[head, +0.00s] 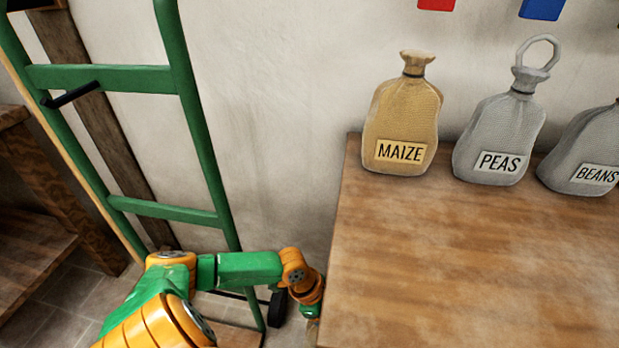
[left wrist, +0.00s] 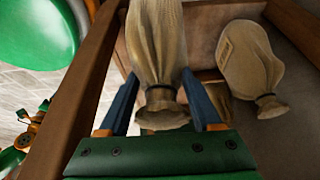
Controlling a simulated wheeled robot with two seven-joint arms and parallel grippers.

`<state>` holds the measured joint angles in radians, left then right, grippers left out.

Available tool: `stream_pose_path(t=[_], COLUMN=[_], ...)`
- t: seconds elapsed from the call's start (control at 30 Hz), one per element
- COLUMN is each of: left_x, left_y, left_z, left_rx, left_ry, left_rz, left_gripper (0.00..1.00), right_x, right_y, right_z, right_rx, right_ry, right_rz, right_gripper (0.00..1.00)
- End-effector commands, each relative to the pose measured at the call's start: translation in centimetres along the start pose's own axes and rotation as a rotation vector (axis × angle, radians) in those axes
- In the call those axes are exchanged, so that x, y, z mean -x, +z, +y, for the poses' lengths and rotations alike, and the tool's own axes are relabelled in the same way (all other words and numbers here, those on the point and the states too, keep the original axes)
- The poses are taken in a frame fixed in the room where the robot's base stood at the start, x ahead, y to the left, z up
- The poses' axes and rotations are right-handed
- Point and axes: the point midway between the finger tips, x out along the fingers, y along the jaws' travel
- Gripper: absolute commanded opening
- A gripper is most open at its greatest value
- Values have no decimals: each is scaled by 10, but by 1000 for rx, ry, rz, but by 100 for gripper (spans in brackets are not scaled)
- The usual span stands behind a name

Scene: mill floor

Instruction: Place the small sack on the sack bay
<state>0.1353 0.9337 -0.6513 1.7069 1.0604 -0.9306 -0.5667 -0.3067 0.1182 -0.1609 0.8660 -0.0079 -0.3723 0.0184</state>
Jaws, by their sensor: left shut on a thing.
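In the left wrist view, my left gripper (left wrist: 160,85) has its blue fingers on both sides of a tan sack (left wrist: 158,40) and is shut on it near its tied neck. The sack's far end is cut off by the top of the picture. It is over or inside a wooden-walled space; I cannot tell whether it touches the bottom. My right gripper is not in view. I cannot tell which surface is the sack bay.
Another tan sack (left wrist: 248,62) lies right of the held one. Brown wooden walls (left wrist: 82,85) stand close by. On the table (head: 450,270) are sacks marked MAIZE (head: 402,115), PEAS (head: 500,130) and BEANS (head: 590,150); its front is clear. A green hand truck (head: 195,115) stands left.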

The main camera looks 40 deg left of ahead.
Motion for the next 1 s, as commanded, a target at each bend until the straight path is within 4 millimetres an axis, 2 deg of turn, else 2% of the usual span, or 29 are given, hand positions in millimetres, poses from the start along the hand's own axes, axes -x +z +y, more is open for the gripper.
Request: stream_pose_path(t=[0.03,0.2,0.3,0.43,0.53,0.73,1.0], left_x=[-5,-23,-30,-37,-39,-69,-70], left_y=[-15,-55,-74,-89,-94,-82,-81], left_z=[-1,-1,-1,-1,-1,-1,-1], left_rx=[-3,-2,-2,-1,0,0,-1], left_ry=[-4,-3,-3,-2,-2,-2,-3], left_rz=[11,10,9,6,3,1,2], left_gripper=[0,0,0,0,0,0,0], right_x=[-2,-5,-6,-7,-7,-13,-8], right_y=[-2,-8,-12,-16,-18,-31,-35], right_z=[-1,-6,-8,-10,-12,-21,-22], right_rx=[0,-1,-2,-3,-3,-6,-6], right_ry=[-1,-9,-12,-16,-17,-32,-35], right_rz=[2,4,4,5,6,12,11], right_gripper=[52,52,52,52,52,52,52])
